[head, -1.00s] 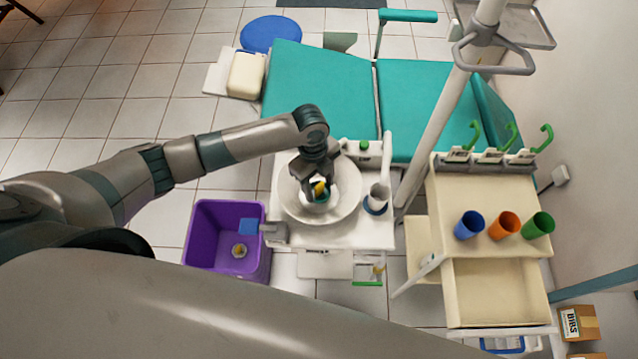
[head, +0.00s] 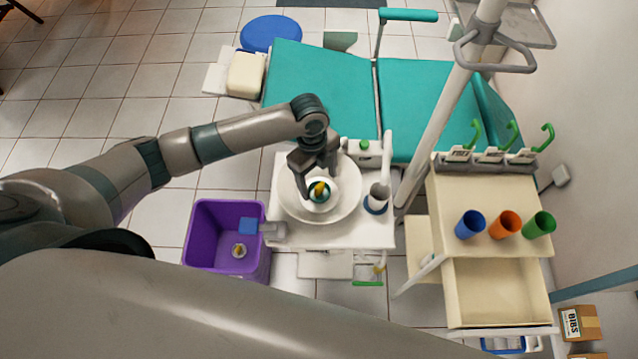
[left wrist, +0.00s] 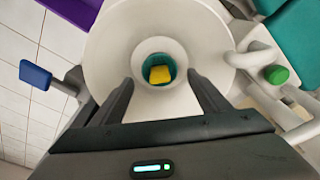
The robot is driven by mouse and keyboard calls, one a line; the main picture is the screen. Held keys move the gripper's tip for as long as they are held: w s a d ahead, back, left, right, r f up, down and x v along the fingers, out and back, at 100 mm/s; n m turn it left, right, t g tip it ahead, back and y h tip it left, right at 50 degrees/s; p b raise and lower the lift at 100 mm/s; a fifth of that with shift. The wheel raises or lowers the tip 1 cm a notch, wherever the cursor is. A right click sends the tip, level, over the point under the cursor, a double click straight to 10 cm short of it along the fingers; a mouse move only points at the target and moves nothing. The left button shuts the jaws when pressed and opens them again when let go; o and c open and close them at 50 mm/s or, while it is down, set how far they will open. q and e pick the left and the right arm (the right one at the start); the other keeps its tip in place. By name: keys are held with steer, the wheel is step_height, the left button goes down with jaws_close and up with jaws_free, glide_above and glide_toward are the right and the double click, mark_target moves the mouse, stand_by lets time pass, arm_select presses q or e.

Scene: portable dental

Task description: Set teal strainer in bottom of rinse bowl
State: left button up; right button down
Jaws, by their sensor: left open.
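The teal strainer (head: 319,191), with a yellow piece (head: 321,188) on it, sits in the bottom of the white rinse bowl (head: 347,206). In the left wrist view the strainer (left wrist: 148,68) shows as a teal ring in the bowl's central well, with the yellow piece in its middle. My left gripper (head: 314,185) is above the bowl, its fingers open and apart from the strainer. In the left wrist view the open fingers (left wrist: 160,92) stand to either side, just short of the well, with nothing between them. My right gripper is not in view.
A purple bin (head: 195,235) stands left of the bowl unit, with a small yellow-and-white item inside. A blue-ended lever (head: 250,227) sticks out over it. A cup holder (head: 379,197) is right of the bowl. Blue, orange and green cups (head: 505,224) stand on a cream cart.

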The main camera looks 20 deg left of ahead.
arm_select(q)
step_height(320, 180, up, 10)
steer(key=a+b, duration=0.1)
steer(key=shift+w+f, duration=0.25)
steer(key=shift+w, duration=0.05)
stand_by(0.8)
